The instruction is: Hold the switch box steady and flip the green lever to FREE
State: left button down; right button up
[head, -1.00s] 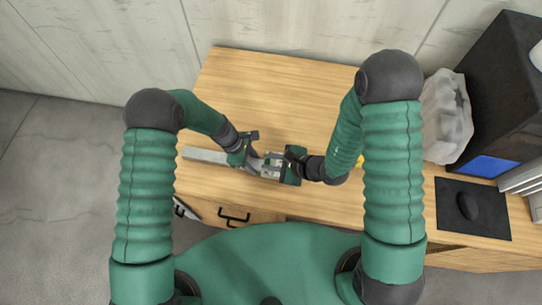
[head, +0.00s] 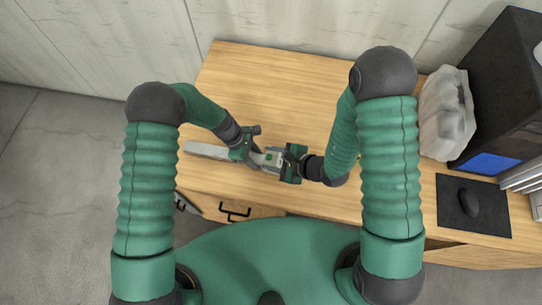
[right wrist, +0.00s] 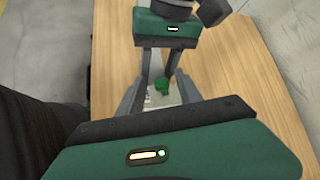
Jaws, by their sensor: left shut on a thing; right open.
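The grey switch box (head: 270,159) is on the wooden table between my two grippers, mostly covered by them. Its small green lever (right wrist: 162,86) shows in the right wrist view, on the pale top of the box. My left gripper (head: 256,156) is shut on the box from the left. Its green body and fingers are also at the top of the right wrist view. My right gripper (head: 281,161) is open at the box's right end, its fingers on either side of the lever. I cannot tell whether they touch it. The FREE marking is not readable.
A long grey bar (head: 207,150) lies to the left of my left gripper. A black mat (head: 453,222) with a dark mouse (head: 469,203), a wrapped pale bundle (head: 446,115) and a black case (head: 500,80) are on the right. The table's far part is clear.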

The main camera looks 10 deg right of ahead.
pick_arm(q)
jog(key=c, duration=0.8)
grip_release()
jog(key=shift+o, duration=0.2)
jog(key=shift+r, duration=0.1)
